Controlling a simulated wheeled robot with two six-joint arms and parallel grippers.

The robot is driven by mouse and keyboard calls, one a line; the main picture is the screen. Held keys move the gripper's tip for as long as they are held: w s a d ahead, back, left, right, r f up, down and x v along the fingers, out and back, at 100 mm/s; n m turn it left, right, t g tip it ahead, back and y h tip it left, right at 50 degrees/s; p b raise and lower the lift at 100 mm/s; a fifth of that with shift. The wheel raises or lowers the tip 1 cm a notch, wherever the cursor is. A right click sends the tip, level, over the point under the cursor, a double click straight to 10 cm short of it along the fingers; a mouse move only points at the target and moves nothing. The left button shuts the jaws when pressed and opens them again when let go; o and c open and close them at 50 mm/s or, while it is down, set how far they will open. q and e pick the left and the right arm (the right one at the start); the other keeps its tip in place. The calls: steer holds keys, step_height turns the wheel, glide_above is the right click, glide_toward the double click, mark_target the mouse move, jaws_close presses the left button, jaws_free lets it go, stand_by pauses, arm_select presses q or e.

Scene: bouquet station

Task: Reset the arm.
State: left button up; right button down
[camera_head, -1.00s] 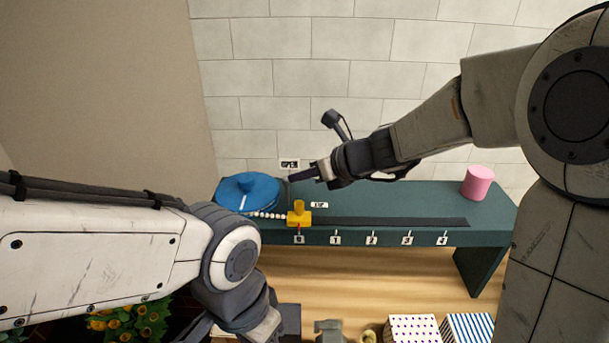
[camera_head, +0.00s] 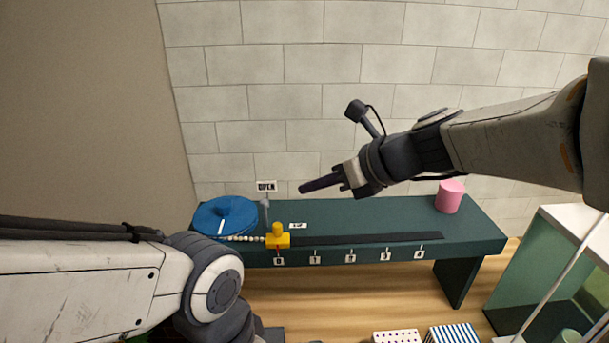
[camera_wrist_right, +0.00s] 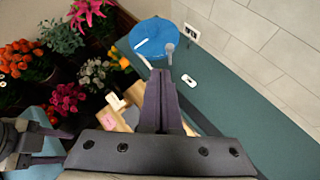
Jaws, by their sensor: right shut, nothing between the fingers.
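My right gripper (camera_head: 308,187) is shut and empty, with its dark fingers together. It hangs in the air above the back of the green bench (camera_head: 355,210), apart from everything on it. In the right wrist view the closed fingers (camera_wrist_right: 161,80) point toward the blue disc (camera_wrist_right: 154,38). A blue disc with a white mark (camera_head: 224,214) lies at the bench's left end. The yellow slider (camera_head: 278,239) stands at mark 0 of a dark track, beside a string of white beads.
A pink cylinder (camera_head: 450,196) is at the bench's right end. A glass-sided case (camera_head: 540,262) stands at right. Dotted (camera_head: 397,337) and striped (camera_head: 452,334) boxes are in front. Potted flowers (camera_wrist_right: 20,60) show in the wrist view.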

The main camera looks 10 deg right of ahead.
steer(key=s+a+f+n+g+h+b, duration=0.1)
steer(key=s+a+f+n+g+b, duration=0.2)
steer(key=s+f+n, duration=0.4)
steer(key=s+a+f+n+g+h+b, duration=0.1)
steer(key=s+a+f+n+g+b, duration=0.15)
steer(key=s+f+n, duration=0.4)
steer(key=s+d+f+n+g+h+b, duration=0.1)
steer(key=s+f+n, duration=0.3)
steer(key=n, duration=0.7)
steer(key=s+d+f+n+h+b, duration=0.2)
steer(key=s+f+n+h+b, duration=0.1)
steer(key=f+n, duration=0.5)
steer(key=s+n+h, duration=0.1)
steer(key=s+n, duration=0.1)
steer(key=n, duration=0.1)
steer(key=shift+s+d+f+g, duration=0.2)
steer(key=shift+s+g, duration=0.1)
steer(key=shift+g, duration=0.05)
